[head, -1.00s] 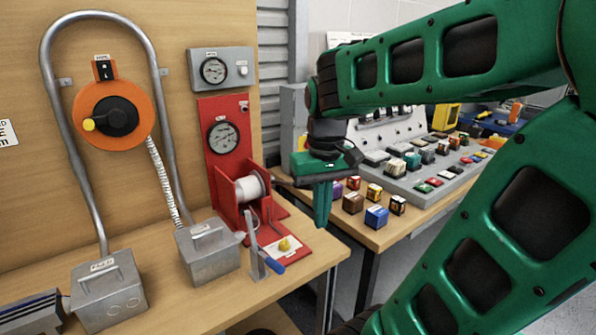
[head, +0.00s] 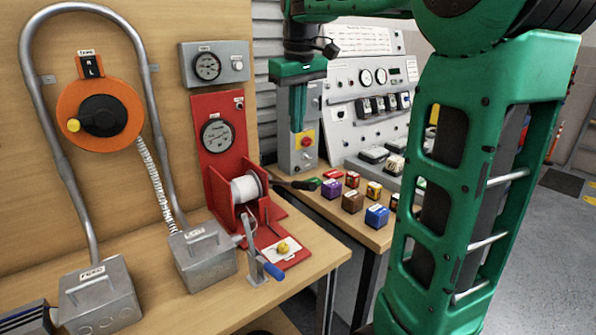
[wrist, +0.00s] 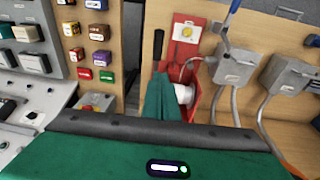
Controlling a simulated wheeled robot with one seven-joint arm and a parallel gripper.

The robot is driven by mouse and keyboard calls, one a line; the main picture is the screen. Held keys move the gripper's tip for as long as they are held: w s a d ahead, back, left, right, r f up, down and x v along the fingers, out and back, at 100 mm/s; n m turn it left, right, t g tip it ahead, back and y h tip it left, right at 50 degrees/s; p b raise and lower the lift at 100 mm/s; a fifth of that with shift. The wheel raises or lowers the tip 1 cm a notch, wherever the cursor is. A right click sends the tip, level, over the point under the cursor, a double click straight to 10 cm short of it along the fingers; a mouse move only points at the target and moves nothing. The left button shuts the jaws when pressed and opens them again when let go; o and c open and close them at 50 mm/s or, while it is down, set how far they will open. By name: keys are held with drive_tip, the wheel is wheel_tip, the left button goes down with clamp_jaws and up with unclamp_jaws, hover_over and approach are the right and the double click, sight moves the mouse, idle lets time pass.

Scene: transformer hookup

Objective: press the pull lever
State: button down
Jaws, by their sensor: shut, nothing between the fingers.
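Two levers show, and I cannot tell by label which is the pull lever. One has a black handle (head: 296,184) sticking out right from the red winch unit (head: 217,135), beside its white spool (head: 247,188). The other has a blue grip (head: 273,271) at the bench's front edge. The black handle (wrist: 158,45) and the blue grip (wrist: 235,6) also show in the wrist view. My gripper (head: 297,129) is shut and empty, pointing down, above the black handle and apart from it. In the wrist view its fingers (wrist: 166,84) overlap part of the red unit.
Two grey metal boxes (head: 203,257) (head: 99,296) with bent conduit stand left of the winch unit. A second table at right holds small coloured blocks (head: 352,201) and a grey switch panel (head: 364,100). A gap separates the two tables.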

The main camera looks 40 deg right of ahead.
drive_tip(key=shift+f, duration=0.1)
hover_over(300, 182)
drive_tip(key=f, duration=1.2)
drive_tip(key=shift+s+a+f, duration=0.15)
drive_tip(key=shift+s+a, duration=0.1)
drive_tip(key=shift+a, duration=0.05)
drive_tip(key=shift+s+d+f, duration=0.15)
drive_tip(key=shift+f, duration=0.4)
